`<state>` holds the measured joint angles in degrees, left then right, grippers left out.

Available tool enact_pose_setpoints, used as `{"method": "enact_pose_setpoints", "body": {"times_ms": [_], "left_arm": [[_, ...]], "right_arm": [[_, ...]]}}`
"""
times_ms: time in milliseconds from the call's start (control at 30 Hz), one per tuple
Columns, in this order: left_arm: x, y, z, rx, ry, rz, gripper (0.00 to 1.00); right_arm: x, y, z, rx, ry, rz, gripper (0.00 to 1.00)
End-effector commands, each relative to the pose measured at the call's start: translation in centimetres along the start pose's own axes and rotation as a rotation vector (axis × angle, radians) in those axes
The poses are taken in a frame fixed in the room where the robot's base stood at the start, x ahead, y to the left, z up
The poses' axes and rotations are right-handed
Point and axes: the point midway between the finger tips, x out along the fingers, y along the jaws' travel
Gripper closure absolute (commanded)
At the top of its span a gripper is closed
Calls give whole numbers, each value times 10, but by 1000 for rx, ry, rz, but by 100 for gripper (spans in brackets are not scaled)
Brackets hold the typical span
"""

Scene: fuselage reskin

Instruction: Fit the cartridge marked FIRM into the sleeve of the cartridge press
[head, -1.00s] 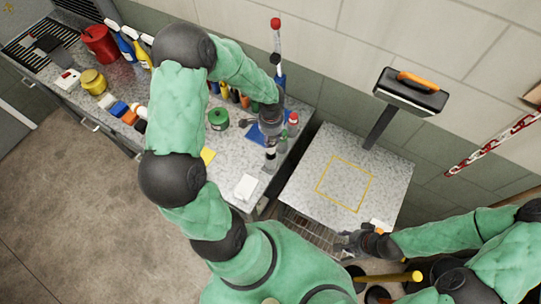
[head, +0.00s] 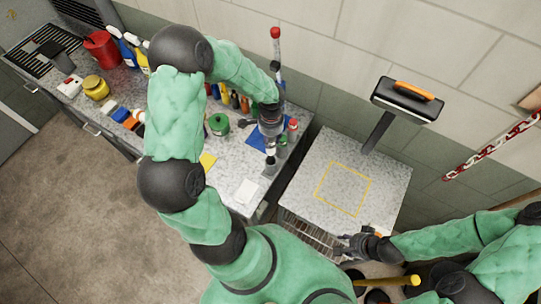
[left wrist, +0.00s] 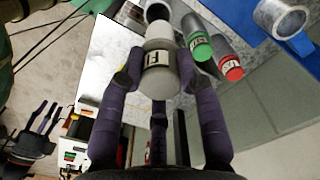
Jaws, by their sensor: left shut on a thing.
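A grey cartridge (left wrist: 158,72) with a white tip and a dark-lettered label is held between the fingers of my left gripper (left wrist: 163,88); I cannot read the label for sure. In the head view my left gripper (head: 270,133) is over the counter, with the cartridge (head: 270,157) below it. A blue press base (head: 258,141) lies beside it, and a red-knobbed lever (head: 276,34) rises behind. An open metal sleeve (left wrist: 281,19) stands on blue at the top right of the left wrist view, apart from the held cartridge. My right gripper (head: 350,243) is near the pale table's front edge; its fingers are unclear.
Green-capped (left wrist: 201,47) and red-capped (left wrist: 231,68) cartridges are close to the right of the held one. The pale table (head: 310,180) at right is clear.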

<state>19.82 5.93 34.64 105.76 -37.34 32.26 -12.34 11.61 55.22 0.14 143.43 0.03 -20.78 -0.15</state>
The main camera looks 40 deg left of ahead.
Motion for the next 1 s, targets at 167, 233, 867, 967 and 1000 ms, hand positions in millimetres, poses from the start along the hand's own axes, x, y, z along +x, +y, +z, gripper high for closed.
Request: {"method": "enact_pose_setpoints", "body": {"times_ms": [167, 233, 867, 967, 1000], "left_arm": [[-17, -31, -14, 66, -4, -11, 99], [-26, -50, -22, 112, -7, -15, 99], [-92, -170, -68, 499, 3, -3, 99], [-93, -172, -69, 513, 3, -1, 99], [-93, -172, -69, 515, 3, 0, 99]], "right_arm": [[-7, -2, 0, 0, 0, 0, 60], [-10, -4, 0, 0, 0, 0, 60], [-33, -12, 1, 0, 0, 0, 60], [-33, -12, 1, 0, 0, 0, 60], [-33, -12, 1, 0, 0, 0, 60]]}}
